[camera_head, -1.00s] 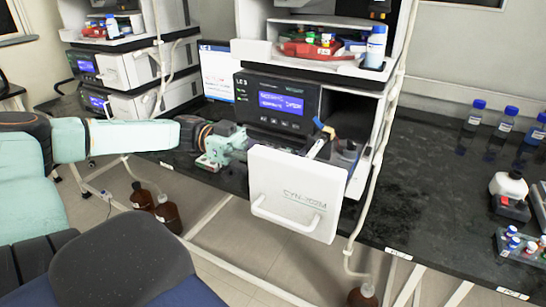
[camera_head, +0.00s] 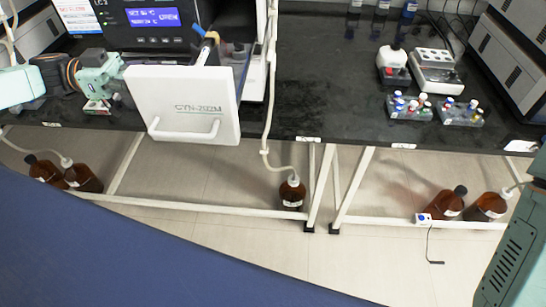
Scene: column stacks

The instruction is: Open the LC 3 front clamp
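The LC 3 instrument (camera_head: 150,25), with its lit blue display, stands at the upper left of the head view. Its white front door (camera_head: 182,95) is swung out toward me. Above the door's top edge show a blue piece (camera_head: 198,31) and a tan piece (camera_head: 211,38) at the front end of a column. I cannot tell whether a clamp there is open. My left gripper (camera_head: 118,78) is at the left edge of the door, apart from the column end; the door partly hides its fingers. My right arm (camera_head: 515,262) shows at the lower right; its gripper is out of view.
A tube (camera_head: 268,110) runs down to a brown bottle (camera_head: 292,193). Vial racks (camera_head: 410,105) and a white device (camera_head: 437,70) stand further right. Brown bottles (camera_head: 450,203) stand under the bench.

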